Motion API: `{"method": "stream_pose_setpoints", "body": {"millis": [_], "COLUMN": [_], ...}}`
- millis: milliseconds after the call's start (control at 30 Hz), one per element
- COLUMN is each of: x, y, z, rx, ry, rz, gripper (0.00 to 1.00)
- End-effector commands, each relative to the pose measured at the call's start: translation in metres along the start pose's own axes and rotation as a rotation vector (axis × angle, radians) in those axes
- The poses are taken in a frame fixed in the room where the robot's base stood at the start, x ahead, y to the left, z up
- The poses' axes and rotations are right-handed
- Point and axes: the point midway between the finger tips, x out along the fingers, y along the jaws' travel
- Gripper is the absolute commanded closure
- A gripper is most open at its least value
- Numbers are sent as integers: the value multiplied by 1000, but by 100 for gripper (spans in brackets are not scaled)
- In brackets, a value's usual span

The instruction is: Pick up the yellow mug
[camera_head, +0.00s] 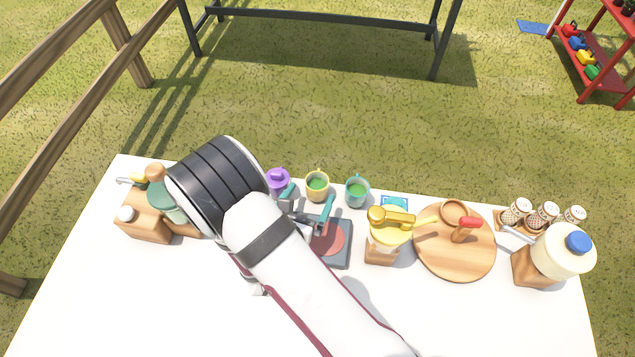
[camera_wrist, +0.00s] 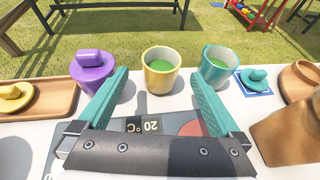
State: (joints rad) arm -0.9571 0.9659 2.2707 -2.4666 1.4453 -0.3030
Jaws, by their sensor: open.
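The yellow mug (camera_head: 317,186) stands upright near the far edge of the white table, with green inside. It also shows in the wrist view (camera_wrist: 161,72), centred ahead of my gripper. My gripper (camera_wrist: 160,90) is open and empty, its two teal fingers apart, on the near side of the mug and above a grey device with a "20 °C" display. In the head view, my gripper (camera_head: 308,207) is partly hidden by my arm. The mug's handle is not clear in the wrist view.
A purple lidded pot (camera_wrist: 93,72) stands left of the mug and a teal mug (camera_wrist: 217,66) stands close on its right. The grey device (camera_head: 330,243) lies in front. A yellow-topped jar (camera_head: 384,240) and a round wooden board (camera_head: 437,252) are further right.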

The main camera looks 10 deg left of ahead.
Motion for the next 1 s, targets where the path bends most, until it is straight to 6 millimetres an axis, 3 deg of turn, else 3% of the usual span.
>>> {"method": "stream_pose_setpoints", "body": {"millis": [133, 367, 633, 1000], "x": [14, 56, 61, 61], "y": [-1, -2, -2, -2], "z": [-1, -6, -6, -6], "rx": [1, 2, 0, 0], "ry": [0, -1, -1, -1], "rz": [-2, -4, -1, -1], "gripper": [0, 0, 2, 68]}}
